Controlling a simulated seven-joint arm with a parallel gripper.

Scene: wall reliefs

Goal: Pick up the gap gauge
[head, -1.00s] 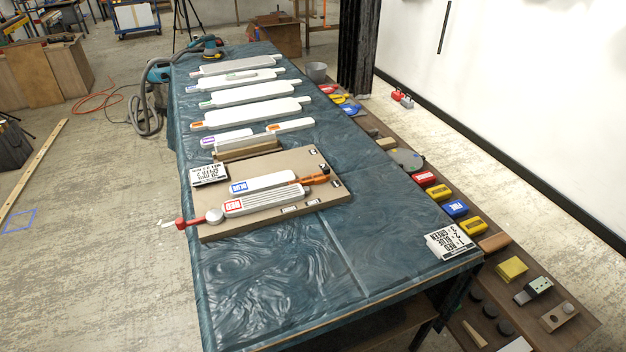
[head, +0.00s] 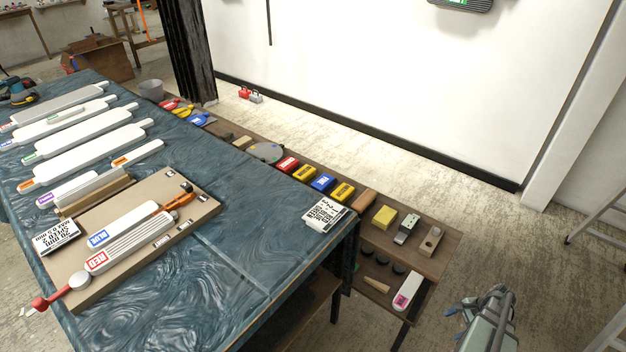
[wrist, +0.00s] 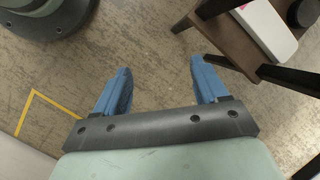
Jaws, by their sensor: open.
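I cannot tell for certain which object is the gap gauge. Small items lie on the low wooden shelf beside the bench: a white piece with a magenta label (head: 407,291), a wooden block with a round spot (head: 431,240) and a dark-and-light block with a green top (head: 406,229). My gripper (head: 458,316) is at the lower right of the head view, off the shelf's right end, over the floor. In the wrist view its blue fingers (wrist: 160,80) are apart with nothing between them. The white piece (wrist: 265,28) shows there at the upper right, beyond the fingers.
The covered bench (head: 240,215) carries a brown board (head: 180,228) with RED and BLUE bars, and a printed card (head: 325,213). The shelf (head: 375,270) also holds dark round pieces and coloured blocks. Floor is open right of it; a ladder (head: 600,215) stands at the far right.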

